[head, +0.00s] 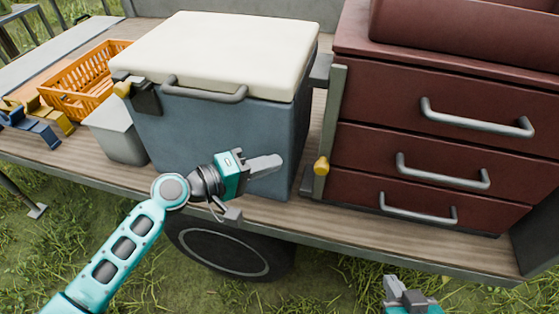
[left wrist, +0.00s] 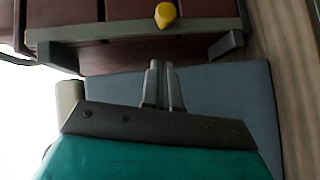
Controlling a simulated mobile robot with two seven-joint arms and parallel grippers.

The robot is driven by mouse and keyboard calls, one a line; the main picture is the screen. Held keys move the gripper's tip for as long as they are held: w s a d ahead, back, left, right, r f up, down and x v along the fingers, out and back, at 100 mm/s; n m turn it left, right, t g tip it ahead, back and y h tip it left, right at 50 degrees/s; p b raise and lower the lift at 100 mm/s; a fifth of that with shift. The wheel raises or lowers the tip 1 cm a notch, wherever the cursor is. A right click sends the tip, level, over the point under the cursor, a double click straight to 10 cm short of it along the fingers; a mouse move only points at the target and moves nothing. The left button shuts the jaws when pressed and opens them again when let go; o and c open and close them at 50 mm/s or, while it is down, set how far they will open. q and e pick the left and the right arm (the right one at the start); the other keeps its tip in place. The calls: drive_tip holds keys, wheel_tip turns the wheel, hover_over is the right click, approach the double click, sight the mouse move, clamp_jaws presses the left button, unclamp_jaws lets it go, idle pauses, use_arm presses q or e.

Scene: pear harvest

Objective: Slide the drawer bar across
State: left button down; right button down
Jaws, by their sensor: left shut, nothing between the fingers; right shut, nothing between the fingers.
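The drawer bar (head: 331,125) is a grey-green upright strip at the left edge of the dark red drawer chest (head: 430,95). A yellow knob (head: 321,166) sits low on it. In the left wrist view the bar (left wrist: 110,31) crosses the top, with the yellow knob (left wrist: 165,15) on it. My left gripper (head: 279,162) is shut and empty in front of the blue cooler, left of the knob and apart from it. Its closed fingers (left wrist: 162,72) point towards the bar in the wrist view. My right gripper (head: 408,290) is shut and empty at the bottom edge, below the chest.
The blue cooler (head: 215,135) with a cream lid stands left of the chest, a narrow gap between them. A grey bin (head: 117,134), an orange crate (head: 80,85) and blue and yellow clamps stand further left. The wooden bed's front strip is clear below the drawers.

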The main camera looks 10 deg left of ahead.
use_arm(q)
drive_tip(key=v, duration=0.6)
drive_tip(key=shift+s+r+b, duration=0.2)
drive_tip(key=shift+s+b, duration=0.1)
drive_tip(key=shift+s, duration=0.05)
use_arm(e)
drive_tip(key=shift+d+f, duration=0.2)
drive_tip(key=shift+f, duration=0.1)
use_arm(q)
drive_tip(key=shift+a, duration=0.1)
